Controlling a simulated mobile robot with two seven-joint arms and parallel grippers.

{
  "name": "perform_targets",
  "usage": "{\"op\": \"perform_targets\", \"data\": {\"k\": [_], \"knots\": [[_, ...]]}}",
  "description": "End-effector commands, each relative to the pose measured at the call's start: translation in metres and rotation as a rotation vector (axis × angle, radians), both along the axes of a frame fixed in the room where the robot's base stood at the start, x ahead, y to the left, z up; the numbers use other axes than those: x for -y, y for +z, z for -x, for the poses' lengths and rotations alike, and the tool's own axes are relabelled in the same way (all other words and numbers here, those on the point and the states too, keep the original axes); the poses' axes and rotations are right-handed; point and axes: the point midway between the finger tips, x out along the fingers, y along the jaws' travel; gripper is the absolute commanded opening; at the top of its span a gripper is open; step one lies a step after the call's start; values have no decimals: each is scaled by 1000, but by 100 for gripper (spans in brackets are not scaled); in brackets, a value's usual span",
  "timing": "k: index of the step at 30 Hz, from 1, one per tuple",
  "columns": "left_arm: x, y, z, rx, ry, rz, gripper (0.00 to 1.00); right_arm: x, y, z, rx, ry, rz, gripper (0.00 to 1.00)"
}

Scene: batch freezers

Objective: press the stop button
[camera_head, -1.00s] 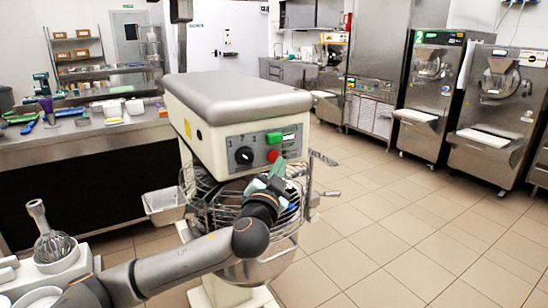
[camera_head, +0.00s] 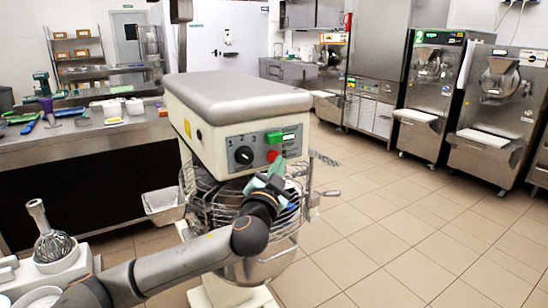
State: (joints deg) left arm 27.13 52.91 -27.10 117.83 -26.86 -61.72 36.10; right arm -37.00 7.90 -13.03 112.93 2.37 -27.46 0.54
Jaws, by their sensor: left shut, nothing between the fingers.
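A planetary mixer (camera_head: 222,108) with a grey top stands in front of me. Its grey control panel (camera_head: 250,149) carries a black knob (camera_head: 243,155), a green button (camera_head: 273,138) and a red button (camera_head: 272,156), which I take for the stop button. My left gripper (camera_head: 275,168) is shut and empty. Its fingertips are just below the red button and seem very close to it. I cannot tell whether they touch it. My right gripper does not show.
The mixer's wire guard (camera_head: 205,200) and bowl (camera_head: 262,268) lie behind and below my left arm. A counter (camera_head: 80,145) with trays and tools stands at the left. A whisk (camera_head: 48,235) stands at the lower left. Batch freezers (camera_head: 430,90) line the right; the tiled floor between is clear.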

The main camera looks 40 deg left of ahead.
Motion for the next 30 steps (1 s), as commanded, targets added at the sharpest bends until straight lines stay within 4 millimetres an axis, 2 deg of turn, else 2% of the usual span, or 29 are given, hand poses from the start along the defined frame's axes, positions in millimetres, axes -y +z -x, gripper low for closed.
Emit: {"op": "perform_targets", "data": {"k": [30], "knots": [[-11,-1,-4,-1,0,1,0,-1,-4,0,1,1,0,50]]}}
